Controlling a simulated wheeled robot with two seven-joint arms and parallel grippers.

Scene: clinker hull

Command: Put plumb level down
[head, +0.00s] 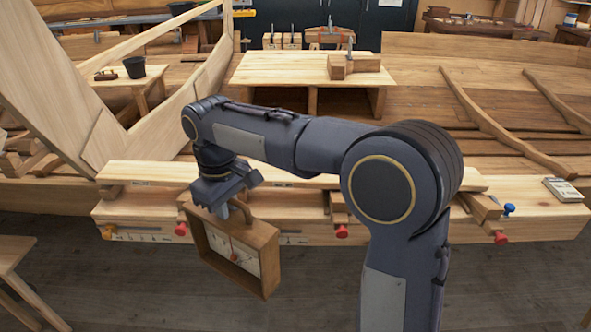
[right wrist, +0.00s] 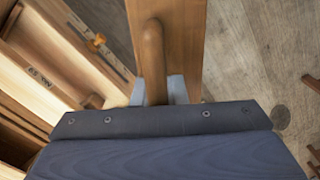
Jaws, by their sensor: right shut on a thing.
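The plumb level is a square wooden frame (head: 267,278) around a pale face with red and dark marks. It hangs slightly tilted in front of the workbench's front edge. My right gripper (head: 238,212) comes down from above and is shut on its top handle. In the right wrist view, the gripper's grey fingers (right wrist: 158,92) stand on both sides of the rounded wooden handle (right wrist: 153,50), with the frame's top (right wrist: 185,25) below. The level's underside is hidden in the wrist view. My left gripper is not in view.
The long workbench (head: 420,222) carries a plank (head: 150,172) along its top. Red knobs (head: 342,231), an orange knob (head: 108,232) and a blue knob (head: 509,208) stick out. A small grey device (head: 563,190) lies at its right end. Open floor (head: 150,285) lies in front.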

